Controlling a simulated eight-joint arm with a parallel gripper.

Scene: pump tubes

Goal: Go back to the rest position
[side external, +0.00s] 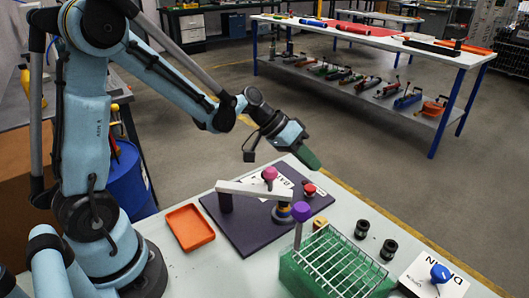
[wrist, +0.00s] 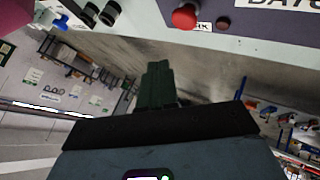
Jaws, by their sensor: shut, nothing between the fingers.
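My gripper (side external: 312,162) hangs in the air beyond the far edge of the work table, above the floor side. Its green fingers point down and to the right and touch nothing. In the wrist view the fingers (wrist: 157,85) are together with nothing between them. Below and left of it is the dark purple base plate (side external: 235,232) with a pale bar (side external: 245,189), a pink knob (side external: 269,174) and a red button (side external: 309,189). The red button also shows at the top of the wrist view (wrist: 184,16).
The table holds an orange tray (side external: 190,228), a green rack with a wire grid (side external: 340,265), a purple-capped tube (side external: 300,212), two black cylinders (side external: 362,229) (side external: 388,250) and a panel with a blue knob (side external: 440,273). The air around my gripper is clear. A workbench (side external: 400,55) stands far behind.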

